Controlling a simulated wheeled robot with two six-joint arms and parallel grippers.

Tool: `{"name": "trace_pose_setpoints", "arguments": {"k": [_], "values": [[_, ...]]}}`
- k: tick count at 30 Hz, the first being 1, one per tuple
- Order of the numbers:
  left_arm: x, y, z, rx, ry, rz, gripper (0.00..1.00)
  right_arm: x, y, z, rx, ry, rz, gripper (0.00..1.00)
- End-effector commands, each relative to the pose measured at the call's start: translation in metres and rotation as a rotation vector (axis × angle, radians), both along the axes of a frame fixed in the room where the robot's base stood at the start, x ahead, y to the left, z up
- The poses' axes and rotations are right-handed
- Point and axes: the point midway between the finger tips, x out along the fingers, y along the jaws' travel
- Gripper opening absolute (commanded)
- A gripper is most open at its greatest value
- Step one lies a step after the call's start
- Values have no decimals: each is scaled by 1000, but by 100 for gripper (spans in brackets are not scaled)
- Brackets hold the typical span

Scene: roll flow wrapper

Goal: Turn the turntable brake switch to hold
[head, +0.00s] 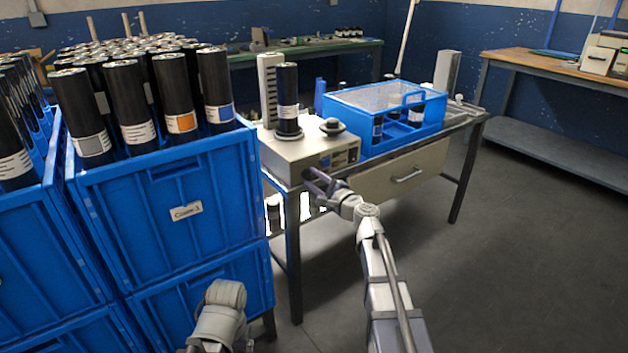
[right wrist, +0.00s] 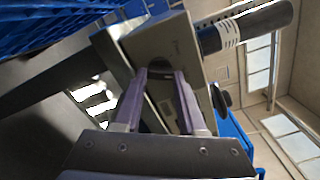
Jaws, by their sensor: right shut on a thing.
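The grey wrapper machine (head: 283,160) stands on the left end of the steel table. A black roll with a white label (head: 288,95) stands upright on its turntable (head: 288,134). My right gripper (head: 312,180) is at the machine's front face, left of the button panel (head: 346,157). In the right wrist view its purple-grey fingers (right wrist: 165,74) are closed around a dark knob, the brake switch (right wrist: 160,65), on that face. The fingers hide most of the switch, so its setting cannot be read. My left arm shows at the bottom of the head view, but its gripper does not.
Blue crates (head: 165,215) full of black rolls stand close on the left. A blue case with a clear lid (head: 386,112) sits right of the machine. A drawer (head: 400,174) is under the tabletop. The floor (head: 510,255) at the right is clear.

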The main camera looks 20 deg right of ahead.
Motion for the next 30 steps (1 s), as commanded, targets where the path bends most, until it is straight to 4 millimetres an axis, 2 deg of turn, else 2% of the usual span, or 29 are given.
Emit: {"name": "trace_pose_setpoints", "arguments": {"k": [20,21,24,30], "values": [[0,0,0,0,0,0,84,-1,0,-1,48,19,0,0],[0,0,0,0,0,0,84,-1,0,-1,48,19,0,43],[0,0,0,0,0,0,84,-1,0,-1,48,19,0,52],[0,0,0,0,0,0,84,-1,0,0,49,18,-1,52]]}}
